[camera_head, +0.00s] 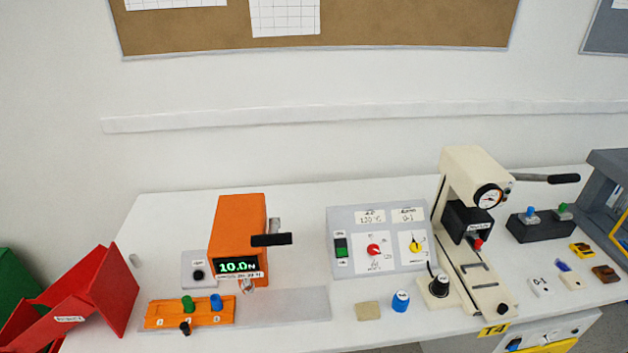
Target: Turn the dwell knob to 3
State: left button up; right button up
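A grey sloped control panel (336,221) stands at the middle of the white table. It carries a red knob (374,250) on the left dial plate and a yellow knob (416,246) on the right dial plate. A label above the red knob seems to read 120 °C; the one above the yellow knob seems to read 0-1, with a small line over it too blurred to read. The yellow knob's exact pointer setting is too small to tell. A green rocker switch (341,247) sits at the panel's left. Neither of my grippers is in view.
An orange device (238,222) reading 10.0 stands left of the panel, behind an orange block (160,314). A cream press (470,170) with a dial stands close on the panel's right. A blue cap (400,301) and a beige pad (367,311) lie in front.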

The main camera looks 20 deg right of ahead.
aim_at(415, 247)
jog(key=z, duration=1.35)
